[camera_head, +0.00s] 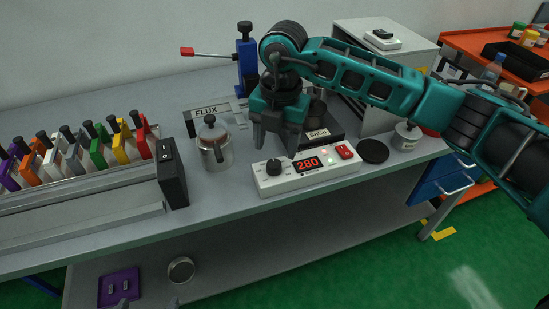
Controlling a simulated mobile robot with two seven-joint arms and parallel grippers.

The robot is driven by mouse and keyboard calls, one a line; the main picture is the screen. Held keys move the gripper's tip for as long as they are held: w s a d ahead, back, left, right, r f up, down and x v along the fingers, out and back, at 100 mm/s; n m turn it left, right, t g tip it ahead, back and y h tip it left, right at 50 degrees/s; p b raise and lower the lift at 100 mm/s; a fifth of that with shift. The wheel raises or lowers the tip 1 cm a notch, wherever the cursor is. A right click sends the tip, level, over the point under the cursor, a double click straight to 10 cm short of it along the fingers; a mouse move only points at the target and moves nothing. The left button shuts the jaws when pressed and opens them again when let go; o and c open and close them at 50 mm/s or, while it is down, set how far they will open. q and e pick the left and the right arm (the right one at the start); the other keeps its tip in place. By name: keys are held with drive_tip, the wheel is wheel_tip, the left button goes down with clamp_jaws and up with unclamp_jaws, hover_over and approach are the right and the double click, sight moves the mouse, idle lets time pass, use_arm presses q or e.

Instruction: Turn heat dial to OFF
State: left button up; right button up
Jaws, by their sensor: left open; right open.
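The dial's pointer mark is too small to read. Only what look like the fingertips of my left gripper (148,303) show at the bottom edge, apart and far from the box.
A metal pot (214,145) stands left of the box, by a FLUX sign (206,111). A SnCu-labelled unit (318,135) is behind the box. A black disc (373,151) lies right. Coloured clamps (97,150) line the left. A purple tray (119,288) is on the lower shelf.

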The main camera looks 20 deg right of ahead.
sight(274, 164)
drive_tip(key=shift+w+a+f, duration=0.1)
drive_tip(key=shift+a+f, duration=0.05)
drive_tip(key=shift+f, duration=2.6)
drive_tip(key=shift+c, duration=0.3)
drive_tip(key=c, duration=1)
drive_tip(key=shift+o, duration=0.2)
